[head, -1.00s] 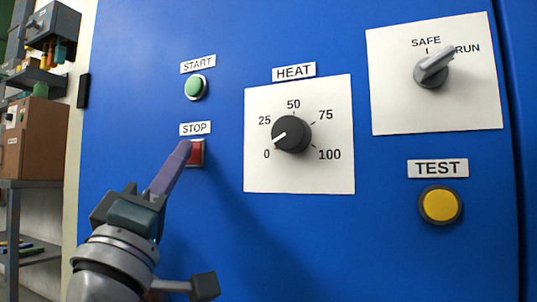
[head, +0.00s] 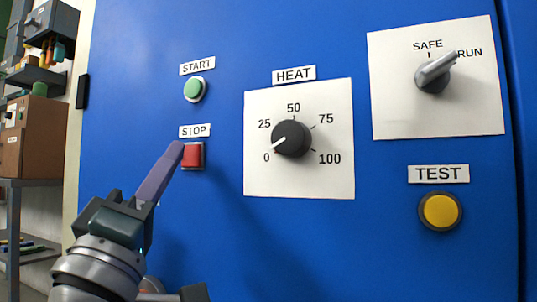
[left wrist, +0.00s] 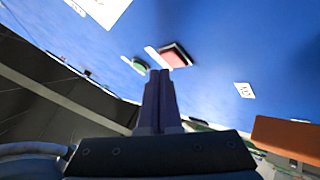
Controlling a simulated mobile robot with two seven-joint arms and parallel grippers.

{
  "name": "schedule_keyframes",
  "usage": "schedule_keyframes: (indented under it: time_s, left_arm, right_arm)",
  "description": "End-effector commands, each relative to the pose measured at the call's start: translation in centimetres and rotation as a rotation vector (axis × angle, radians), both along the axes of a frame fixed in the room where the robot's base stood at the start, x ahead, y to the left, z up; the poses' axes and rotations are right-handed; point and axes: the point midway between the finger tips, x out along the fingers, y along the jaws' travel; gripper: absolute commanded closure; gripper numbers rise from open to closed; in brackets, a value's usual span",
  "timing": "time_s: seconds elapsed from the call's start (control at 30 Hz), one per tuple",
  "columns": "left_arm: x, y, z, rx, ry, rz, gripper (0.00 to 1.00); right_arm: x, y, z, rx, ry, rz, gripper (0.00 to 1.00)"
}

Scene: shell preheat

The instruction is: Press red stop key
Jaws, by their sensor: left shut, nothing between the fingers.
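The red square stop key (head: 192,155) sits under the STOP label (head: 194,131) on the blue panel (head: 225,240). It also shows in the left wrist view (left wrist: 176,55), just beyond the fingertips. My left gripper (head: 176,150) is shut and empty. In the head view its tip overlaps the left edge of the key's frame; more of the key's face is in view to its right. The left wrist view (left wrist: 159,74) shows the closed fingers pointing at the panel near the key, and I cannot tell whether they touch it. My right gripper is not clearly in view.
A green START button (head: 195,89) is above the key. The HEAT knob (head: 291,138) points near 0. The SAFE/RUN switch (head: 435,74) points toward RUN. A yellow TEST button (head: 440,210) is lower right. A shelf (head: 22,184) with a brown box stands at the far left.

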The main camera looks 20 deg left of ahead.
Motion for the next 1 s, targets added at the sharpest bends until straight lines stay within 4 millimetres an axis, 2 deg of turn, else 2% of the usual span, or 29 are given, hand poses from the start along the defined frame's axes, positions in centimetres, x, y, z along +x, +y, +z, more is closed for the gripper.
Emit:
schedule_keyframes:
  time_s: [0.17, 0.6, 1.0]
  left_arm:
    - [-0.6, 0.0, 0.1, 0.000, 0.001, 0.000, 1.00]
    - [-4.6, 0.4, 0.1, 0.001, 0.003, 0.000, 1.00]
    - [-5.0, 0.4, 0.0, 0.000, 0.000, 0.000, 1.00]
  right_arm:
    - [0.0, 0.0, 0.4, 0.000, 0.000, 0.000, 0.20]
    - [0.0, 0.0, 2.1, 0.000, 0.000, 0.000, 0.20]
    - [0.0, 0.0, 2.0, 0.000, 0.000, 0.000, 0.20]
